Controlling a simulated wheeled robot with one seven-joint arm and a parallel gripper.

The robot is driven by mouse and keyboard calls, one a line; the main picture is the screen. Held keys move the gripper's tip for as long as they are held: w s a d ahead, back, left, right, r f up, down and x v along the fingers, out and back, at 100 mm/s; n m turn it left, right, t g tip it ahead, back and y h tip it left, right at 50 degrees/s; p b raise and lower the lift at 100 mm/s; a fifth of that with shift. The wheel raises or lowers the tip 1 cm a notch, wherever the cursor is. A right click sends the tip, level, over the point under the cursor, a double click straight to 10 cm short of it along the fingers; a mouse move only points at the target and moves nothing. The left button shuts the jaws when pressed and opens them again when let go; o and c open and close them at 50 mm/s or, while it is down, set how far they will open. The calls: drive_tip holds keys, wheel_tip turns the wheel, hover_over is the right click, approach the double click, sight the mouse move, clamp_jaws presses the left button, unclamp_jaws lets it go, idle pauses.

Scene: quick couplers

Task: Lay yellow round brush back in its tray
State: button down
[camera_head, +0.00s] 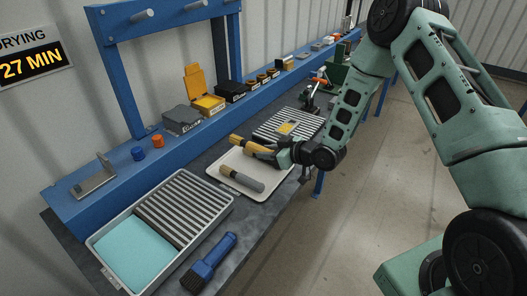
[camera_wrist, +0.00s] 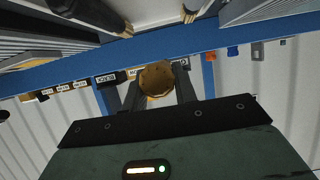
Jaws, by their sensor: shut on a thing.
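My gripper (camera_head: 277,152) is shut on the yellow round brush (camera_head: 258,147), which it holds above the far part of a white tray (camera_head: 268,192). The brush points to the left in the head view, and part of it is hidden by the fingers. In the wrist view its round tan end (camera_wrist: 157,77) shows between the two dark fingers of my gripper (camera_wrist: 157,92). A second brush (camera_head: 241,179) with a grey body and a tan end lies in the white tray, in front of the held brush.
A grey tray with a teal pad (camera_head: 133,252) and a ribbed rack (camera_head: 185,207) stands at the near left. A blue brush (camera_head: 208,264) lies beside it. Another ribbed rack (camera_head: 289,123) is beyond the white tray. A blue shelf (camera_head: 180,140) with small boxes runs along the back.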

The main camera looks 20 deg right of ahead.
sight(268, 177)
drive_tip(key=shift+f+b, duration=0.15)
drive_tip(key=shift+b, duration=0.25)
wheel_tip(268, 177, down, 7)
drive_tip(key=b, duration=0.6)
drive_tip(key=shift+f, duration=0.2)
drive_tip(key=shift+f+b, duration=0.65)
drive_tip(key=shift+b, duration=0.05)
drive_tip(key=c, duration=1)
unclamp_jaws()
drive_tip(key=shift+c, duration=0.2)
drive_tip(key=shift+s, duration=0.1)
drive_tip(key=b+v, duration=0.2)
drive_tip(key=v, duration=1.5)
drive_tip(key=shift+b, duration=0.35)
drive_tip(key=shift+s+d, duration=0.1)
drive_tip(key=shift+d, duration=0.05)
